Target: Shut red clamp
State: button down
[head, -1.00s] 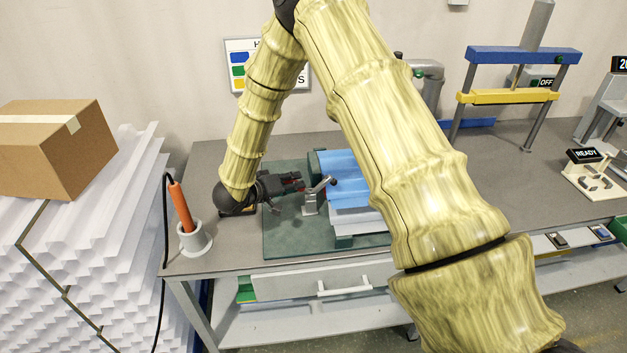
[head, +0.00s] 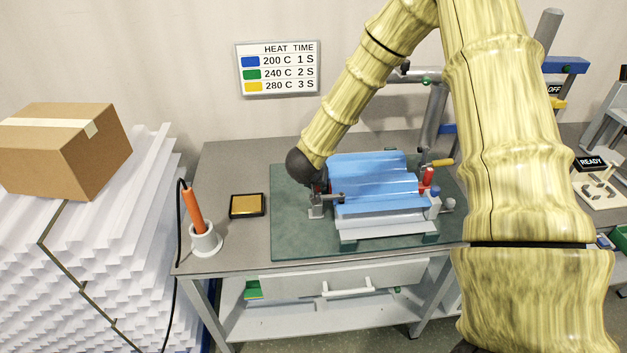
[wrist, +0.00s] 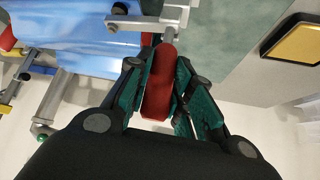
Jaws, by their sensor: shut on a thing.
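The red clamp's grey metal body (head: 317,207) stands at the left edge of the blue corrugated sheet (head: 372,172). Its metal arm reaches level over the sheet's edge, with a dark tip at the end; I cannot tell whether the tip presses on the sheet. In the wrist view the red handle (wrist: 158,95) lies between the green-padded fingers of my gripper (wrist: 160,72), which is shut on it. The handle joins the metal clamp arm (wrist: 145,24) above. In the head view my gripper is mostly hidden behind the dark wrist joint.
Another red handle (head: 428,177) stands at the sheet's right end, beside a yellow-handled rod (head: 440,163). A black-and-yellow pad (head: 247,206) lies left of the green mat (head: 290,240). An orange tool (head: 193,210) stands in a holder at the table's left edge.

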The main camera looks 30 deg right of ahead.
jog(key=shift+s+d+y, duration=0.1)
jog(key=shift+d+y, duration=0.1)
jog(key=shift+y, duration=0.1)
jog(key=c, duration=1.3)
grip_release()
jog(key=shift+d, duration=0.15)
jog(key=shift+o, duration=0.2)
jog(key=shift+s+a+r, duration=0.15)
jog(key=shift+a+r, duration=0.15)
jog(key=shift+r, duration=0.05)
jog(key=v, duration=1.1)
jog(key=shift+s+d, duration=0.1)
